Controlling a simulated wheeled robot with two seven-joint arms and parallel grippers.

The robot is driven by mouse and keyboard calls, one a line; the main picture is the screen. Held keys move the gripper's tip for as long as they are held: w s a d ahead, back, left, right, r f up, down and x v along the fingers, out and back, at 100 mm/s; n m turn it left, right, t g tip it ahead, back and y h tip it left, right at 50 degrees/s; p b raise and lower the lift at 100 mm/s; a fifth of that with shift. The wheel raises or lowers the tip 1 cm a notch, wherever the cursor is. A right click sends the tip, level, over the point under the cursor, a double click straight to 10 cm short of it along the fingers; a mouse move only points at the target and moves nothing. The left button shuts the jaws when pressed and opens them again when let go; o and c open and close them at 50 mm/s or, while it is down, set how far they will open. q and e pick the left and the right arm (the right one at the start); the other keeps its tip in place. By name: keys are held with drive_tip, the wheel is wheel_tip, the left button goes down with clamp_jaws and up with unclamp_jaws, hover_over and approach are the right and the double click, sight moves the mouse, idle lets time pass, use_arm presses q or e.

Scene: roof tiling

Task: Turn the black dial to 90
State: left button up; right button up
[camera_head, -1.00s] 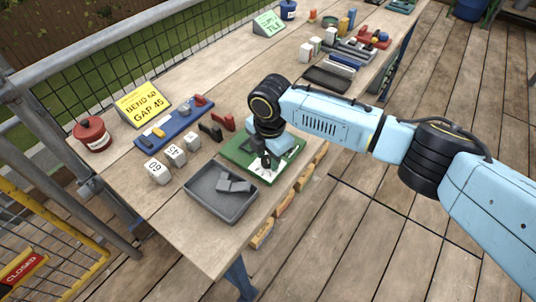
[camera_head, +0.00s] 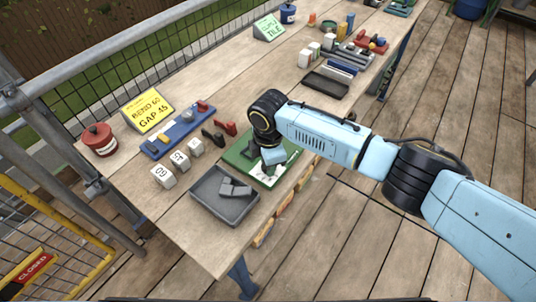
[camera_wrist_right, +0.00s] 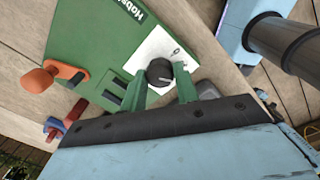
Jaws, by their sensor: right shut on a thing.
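The black dial (camera_wrist_right: 159,72) sits on a white plate (camera_wrist_right: 157,50) with small markings, on a green board (camera_wrist_right: 95,35). A pale pointer line shows on the dial; its exact reading is too small to tell. My right gripper (camera_wrist_right: 160,85) is shut on the dial, one green finger on each side. In the head view my right gripper (camera_head: 269,171) is low over the green board (camera_head: 240,160), and my wrist hides most of the dial. My left gripper is in neither view.
A grey tray (camera_head: 206,199) with grey pieces stands in front of the board. White numbered blocks (camera_head: 163,177), a blue rack (camera_head: 177,131), a yellow sign (camera_head: 149,109) reading "BEND 60 GAP 45" and a red pot (camera_head: 99,139) are left of it.

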drive_tip(key=m+p, duration=0.4)
drive_tip(key=m, duration=0.1)
drive_tip(key=shift+r+m, duration=0.1)
drive_tip(key=shift+m, duration=0.2)
drive_tip(key=m+p, duration=0.1)
drive_tip(key=m, duration=0.2)
drive_tip(key=shift+p, duration=0.4)
drive_tip(key=shift+m+p, duration=0.4)
drive_tip(key=shift+m, duration=0.9)
drive_tip(key=o, duration=1)
drive_tip(key=shift+c, duration=0.2)
